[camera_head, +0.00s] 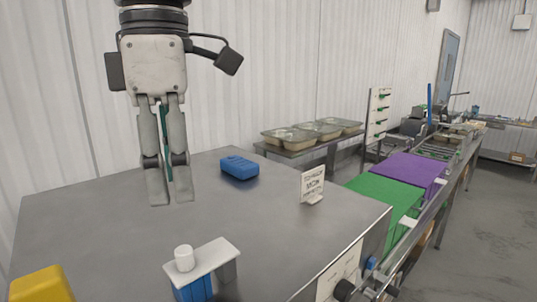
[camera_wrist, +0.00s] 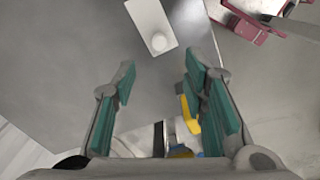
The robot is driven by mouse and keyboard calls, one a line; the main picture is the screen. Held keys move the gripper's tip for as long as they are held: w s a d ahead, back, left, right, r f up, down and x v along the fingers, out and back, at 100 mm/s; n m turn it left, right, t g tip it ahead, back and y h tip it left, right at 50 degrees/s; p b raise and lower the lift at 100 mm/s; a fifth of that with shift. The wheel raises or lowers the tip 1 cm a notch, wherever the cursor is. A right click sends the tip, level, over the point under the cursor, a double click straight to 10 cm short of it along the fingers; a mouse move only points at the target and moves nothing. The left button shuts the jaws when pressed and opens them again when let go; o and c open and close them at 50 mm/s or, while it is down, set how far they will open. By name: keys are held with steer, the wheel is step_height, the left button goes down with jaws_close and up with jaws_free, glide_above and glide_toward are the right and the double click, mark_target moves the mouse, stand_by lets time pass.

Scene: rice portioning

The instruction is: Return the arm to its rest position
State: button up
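My gripper (camera_head: 171,198) hangs at the upper left in the head view, fingers pointing down over the grey metal table (camera_head: 110,225). In the wrist view its two teal-padded fingers (camera_wrist: 162,88) stand apart with a gap between them, and I see nothing held. The tips appear above the table top, though their exact height is hard to tell.
A blue block (camera_head: 239,167) and a small white sign (camera_head: 313,184) stand on the table. A white-topped stand with a knob (camera_head: 215,255) and a yellow object (camera_head: 40,286) are in front. Trays (camera_head: 286,138) are behind; green (camera_head: 385,198) and purple (camera_head: 410,170) surfaces lie right.

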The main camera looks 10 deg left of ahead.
steer(key=shift+r, duration=0.5)
steer(key=shift+d, duration=0.1)
steer(key=d+f+m+t, duration=0.2)
steer(key=d+f+m, duration=0.2)
steer(key=d+m, duration=0.65)
steer(key=d+f+m+t, duration=0.2)
steer(key=d+f+m, duration=0.3)
steer(key=d, duration=1)
steer(key=s+d+f+m+t, duration=0.1)
steer(key=s+d+f+m, duration=0.3)
steer(key=d+f+m, duration=0.2)
steer(key=shift+d+f+m+t, duration=0.3)
steer(key=shift+d+m, duration=0.25)
steer(key=shift+d, duration=0.65)
